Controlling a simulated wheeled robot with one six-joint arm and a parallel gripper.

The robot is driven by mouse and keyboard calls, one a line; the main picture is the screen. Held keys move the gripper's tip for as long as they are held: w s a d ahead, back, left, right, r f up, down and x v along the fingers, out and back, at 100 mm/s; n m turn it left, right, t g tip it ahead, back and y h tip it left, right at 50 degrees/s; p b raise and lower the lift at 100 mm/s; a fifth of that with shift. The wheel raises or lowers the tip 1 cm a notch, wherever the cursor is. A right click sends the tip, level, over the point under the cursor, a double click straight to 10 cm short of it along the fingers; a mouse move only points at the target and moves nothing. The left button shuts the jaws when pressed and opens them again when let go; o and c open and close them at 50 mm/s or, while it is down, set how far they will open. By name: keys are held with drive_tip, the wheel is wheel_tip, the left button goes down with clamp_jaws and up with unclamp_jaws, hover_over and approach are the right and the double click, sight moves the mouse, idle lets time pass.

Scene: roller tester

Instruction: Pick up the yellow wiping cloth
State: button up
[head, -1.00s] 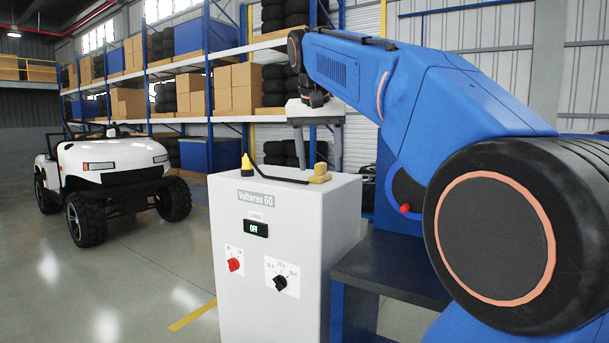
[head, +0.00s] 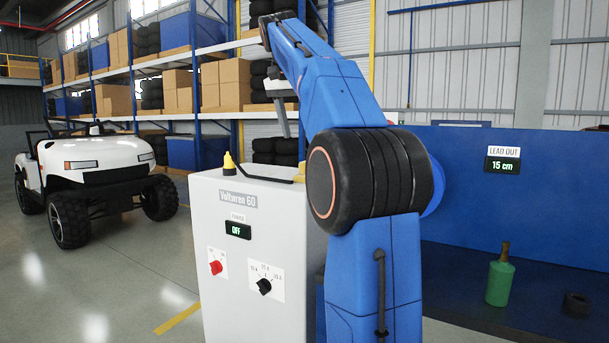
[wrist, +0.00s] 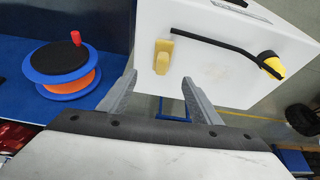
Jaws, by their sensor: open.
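I cannot make out a yellow wiping cloth in either view. My gripper (wrist: 159,78) is open, and nothing shows between its two grey fingers in the wrist view. In the head view its grey finger (head: 281,118) hangs beyond the white cabinet (head: 240,270), partly hidden by my blue arm. On the cabinet's top lie a tan-yellow block (wrist: 163,58) and a black cable (wrist: 210,43) leading to a yellow plug-like end (wrist: 270,66). The block appears just past my fingertips; whether they touch cannot be told.
A blue and orange reel (wrist: 65,66) with a red knob sits on a blue surface left of the gripper. A green bottle (head: 499,280) and a black ring (head: 577,304) stand on the dark bench at right. A white cart (head: 95,175) is parked at left, shelves behind.

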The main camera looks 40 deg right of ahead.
drive_tip(key=x, duration=0.8)
drive_tip(key=shift+w+d+x, duration=0.1)
drive_tip(key=shift+w+x, duration=0.05)
drive_tip(key=shift+x, duration=1.1)
drive_tip(key=shift+w+d+x, duration=0.15)
drive_tip(key=shift+x, duration=1.1)
drive_tip(key=shift+r, duration=0.15)
drive_tip(key=c, duration=1.1)
